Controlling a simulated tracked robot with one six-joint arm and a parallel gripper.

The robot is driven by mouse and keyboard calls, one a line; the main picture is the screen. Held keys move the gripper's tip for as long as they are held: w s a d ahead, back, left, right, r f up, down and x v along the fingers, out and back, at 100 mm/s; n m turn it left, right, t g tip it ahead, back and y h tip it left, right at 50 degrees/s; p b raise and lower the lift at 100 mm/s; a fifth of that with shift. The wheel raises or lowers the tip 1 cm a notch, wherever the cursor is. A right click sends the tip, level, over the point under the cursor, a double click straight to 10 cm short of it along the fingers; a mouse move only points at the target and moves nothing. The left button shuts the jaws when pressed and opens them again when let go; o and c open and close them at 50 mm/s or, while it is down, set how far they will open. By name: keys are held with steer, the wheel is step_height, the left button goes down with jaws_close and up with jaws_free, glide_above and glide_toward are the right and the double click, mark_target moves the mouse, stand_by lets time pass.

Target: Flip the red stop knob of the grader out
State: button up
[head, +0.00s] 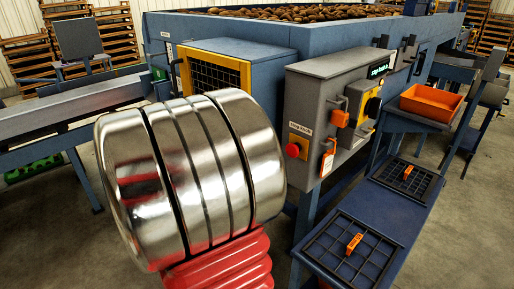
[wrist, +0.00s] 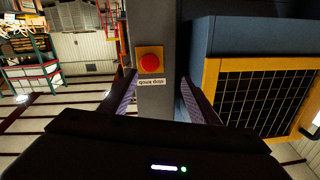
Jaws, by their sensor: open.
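The red stop knob (head: 292,150) is on the narrow end of the grey control box (head: 328,88), by a yellow plate and a label. In the wrist view the round red knob (wrist: 151,62) sits on an orange square, with an upside-down "stop knob" label (wrist: 152,83) below it. My gripper (wrist: 158,78) is open and empty. Its two purple-grey fingers lie left and right of the label, pointing toward the knob, which is just beyond the tips. I cannot tell the exact gap. The head view does not show my gripper.
Orange tags (head: 328,160) hang on the box's front, near a black switch (head: 373,106). A yellow-framed mesh guard (head: 215,70) is left of the box; it is at right in the wrist view (wrist: 265,90).

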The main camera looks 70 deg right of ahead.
mark_target(290, 152)
steer(key=shift+s+a+g, duration=0.1)
steer(key=shift+s+g, duration=0.6)
steer(key=shift+s, duration=0.1)
steer(key=shift+f+x, duration=0.2)
steer(key=shift+x, duration=6.7)
steer(key=shift+w, duration=0.1)
steer(key=shift+c, duration=0.5)
